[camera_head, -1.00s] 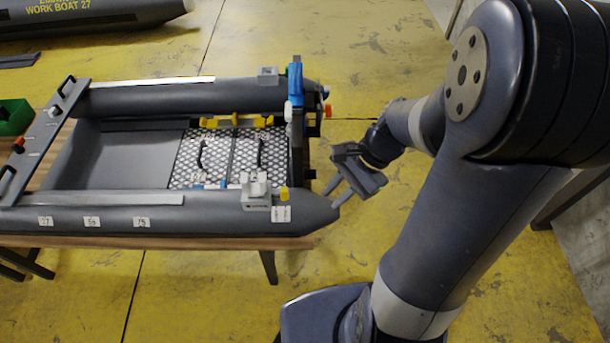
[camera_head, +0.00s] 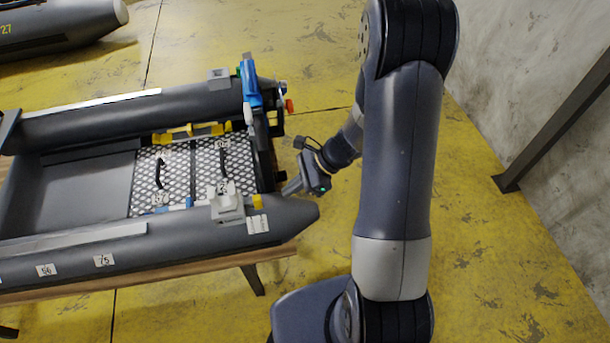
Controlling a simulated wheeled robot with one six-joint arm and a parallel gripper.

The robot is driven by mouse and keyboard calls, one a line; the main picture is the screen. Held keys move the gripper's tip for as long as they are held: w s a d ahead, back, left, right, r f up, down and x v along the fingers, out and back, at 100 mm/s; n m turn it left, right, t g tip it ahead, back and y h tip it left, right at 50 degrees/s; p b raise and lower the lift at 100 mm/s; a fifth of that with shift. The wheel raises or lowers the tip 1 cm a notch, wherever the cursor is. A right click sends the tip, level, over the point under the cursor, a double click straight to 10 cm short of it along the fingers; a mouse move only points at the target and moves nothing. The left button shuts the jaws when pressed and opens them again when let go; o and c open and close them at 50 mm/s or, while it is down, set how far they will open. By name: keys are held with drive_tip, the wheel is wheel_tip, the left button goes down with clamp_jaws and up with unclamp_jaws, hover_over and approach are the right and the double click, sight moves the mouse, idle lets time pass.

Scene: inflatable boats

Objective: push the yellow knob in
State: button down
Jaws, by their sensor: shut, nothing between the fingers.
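A small yellow knob (camera_head: 257,201) stands at the right side of a pale grey box (camera_head: 228,205) on the near tube of the grey inflatable boat (camera_head: 180,236). My gripper (camera_head: 287,191) is at the boat's right end, to the right of the knob and apart from it in the picture. Its fingers are together, with nothing seen between them, and point left toward the boat. How far the fingertips are from the boat's end in depth is hard to tell.
A blue upright piece (camera_head: 251,84) and a red knob (camera_head: 289,106) are at the boat's far right corner. A yellow fitting (camera_head: 190,132) lies along the far tube inside. The boat rests on a wooden table (camera_head: 190,272). Open yellow floor (camera_head: 490,240) lies right of my arm.

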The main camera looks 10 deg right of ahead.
sight(257, 204)
drive_tip(key=shift+a+f+p, duration=0.2)
drive_tip(key=shift+a+p, duration=0.05)
drive_tip(key=shift+a, duration=1)
drive_tip(key=shift+a+f+p, duration=0.2)
drive_tip(key=shift+a, duration=1)
drive_tip(key=shift+a+f+b, duration=0.15)
drive_tip(key=shift+a+b, duration=0.25)
drive_tip(key=shift+a, duration=0.3)
drive_tip(key=shift+w+a, duration=0.1)
drive_tip(key=shift+a, duration=0.45)
drive_tip(key=shift+d, duration=0.2)
